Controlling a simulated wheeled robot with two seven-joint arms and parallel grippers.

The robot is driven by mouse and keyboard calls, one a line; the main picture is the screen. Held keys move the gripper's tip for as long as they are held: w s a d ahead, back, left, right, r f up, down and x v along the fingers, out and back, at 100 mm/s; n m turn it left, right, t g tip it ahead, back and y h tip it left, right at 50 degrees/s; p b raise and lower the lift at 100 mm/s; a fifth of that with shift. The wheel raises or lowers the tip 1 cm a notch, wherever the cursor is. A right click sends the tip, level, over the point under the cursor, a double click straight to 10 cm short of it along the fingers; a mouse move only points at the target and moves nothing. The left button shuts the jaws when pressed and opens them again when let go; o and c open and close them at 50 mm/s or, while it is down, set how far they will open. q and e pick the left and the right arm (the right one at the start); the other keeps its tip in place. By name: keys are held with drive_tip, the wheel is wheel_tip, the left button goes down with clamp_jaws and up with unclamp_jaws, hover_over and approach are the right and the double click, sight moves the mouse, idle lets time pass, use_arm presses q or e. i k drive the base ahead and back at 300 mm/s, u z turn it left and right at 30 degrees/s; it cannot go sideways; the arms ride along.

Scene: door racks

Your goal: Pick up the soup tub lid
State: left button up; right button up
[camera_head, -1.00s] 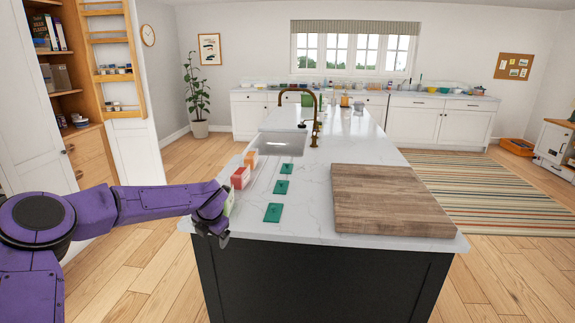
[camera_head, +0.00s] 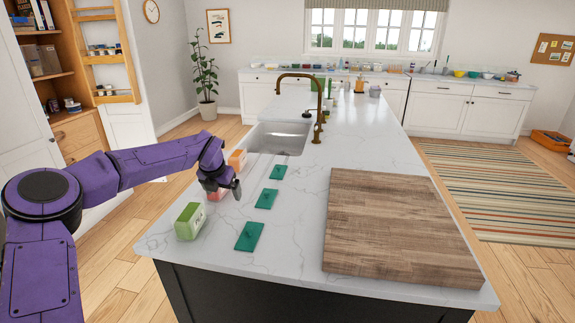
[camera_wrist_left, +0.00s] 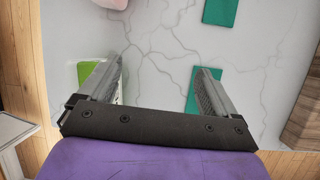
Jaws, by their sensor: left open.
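I cannot tell which is the soup tub's. Left of them stand a green tub (camera_head: 190,221), a red tub (camera_head: 213,194) and an orange tub (camera_head: 238,160). My left gripper (camera_head: 226,192) is open and empty, above the counter by the red tub and partly hiding it. In the left wrist view, the open fingers (camera_wrist_left: 162,68) overlap the green tub (camera_wrist_left: 86,72) and a green lid (camera_wrist_left: 192,100). My right gripper is out of view.
A large wooden board (camera_head: 395,230) covers the island's right front. A sink (camera_head: 280,138) with a brass tap (camera_head: 318,110) lies beyond the lids. The marble between lids and board is clear. The island's left edge runs close beside the tubs.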

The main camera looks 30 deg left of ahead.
sight(279, 171)
drive_tip(key=i, duration=1.05)
